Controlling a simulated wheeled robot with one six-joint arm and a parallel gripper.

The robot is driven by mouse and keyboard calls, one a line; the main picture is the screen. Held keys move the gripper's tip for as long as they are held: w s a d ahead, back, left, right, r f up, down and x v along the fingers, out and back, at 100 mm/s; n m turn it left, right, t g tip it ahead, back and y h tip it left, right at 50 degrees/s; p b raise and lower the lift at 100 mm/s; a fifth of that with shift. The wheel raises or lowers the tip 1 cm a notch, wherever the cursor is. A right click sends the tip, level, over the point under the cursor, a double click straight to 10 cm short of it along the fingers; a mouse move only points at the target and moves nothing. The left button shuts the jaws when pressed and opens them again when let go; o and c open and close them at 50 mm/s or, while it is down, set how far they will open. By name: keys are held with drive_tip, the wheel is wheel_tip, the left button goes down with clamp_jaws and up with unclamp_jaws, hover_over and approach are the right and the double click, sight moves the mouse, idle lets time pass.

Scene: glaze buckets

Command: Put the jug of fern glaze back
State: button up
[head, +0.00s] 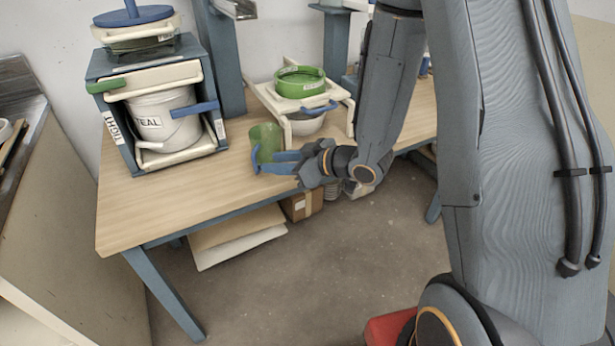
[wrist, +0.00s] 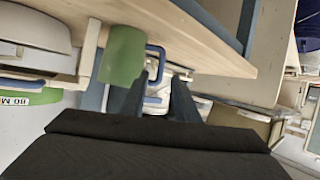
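A plain green jug (head: 265,141) with a blue handle stands on the wooden table (head: 190,190), near its front edge. No label shows on it, so I cannot read whether it is the fern glaze. In the wrist view, the jug (wrist: 125,52) is ahead and a little left, its blue handle (wrist: 161,60) facing me. My gripper (head: 280,163) is at the jug's right side. In the wrist view my gripper (wrist: 157,90) has its two fingers apart, with the handle just beyond or between the tips. I cannot tell whether they touch it.
A blue-grey frame (head: 115,125) at left holds a white bucket marked TEAL (head: 150,122). Behind the jug, a cream stand (head: 340,97) carries a green labelled sieve (head: 290,85) above a pale bowl (head: 306,124). Bare tabletop lies left of the jug. A cardboard box (head: 303,205) sits below.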

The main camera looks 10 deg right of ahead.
drive_tip(key=s+d+m+g+h, duration=0.1)
drive_tip(key=s+d+m+h, duration=0.1)
drive_tip(key=d+m+h, duration=0.3)
drive_tip(key=s+d+g+h, duration=0.2)
drive_tip(key=d+h, duration=0.2)
drive_tip(key=d, duration=0.3)
drive_tip(key=s+r+m+g, duration=0.1)
drive_tip(key=s+m+g, duration=0.1)
drive_tip(key=s, duration=0.6)
drive_tip(key=s+d+r+m+g, duration=0.1)
drive_tip(key=s+r+m+g, duration=0.1)
drive_tip(key=s, duration=0.7)
drive_tip(key=shift+r+m+g+h, duration=0.3)
drive_tip(key=shift+m+g+h, duration=0.1)
drive_tip(key=shift+m+g, duration=0.4)
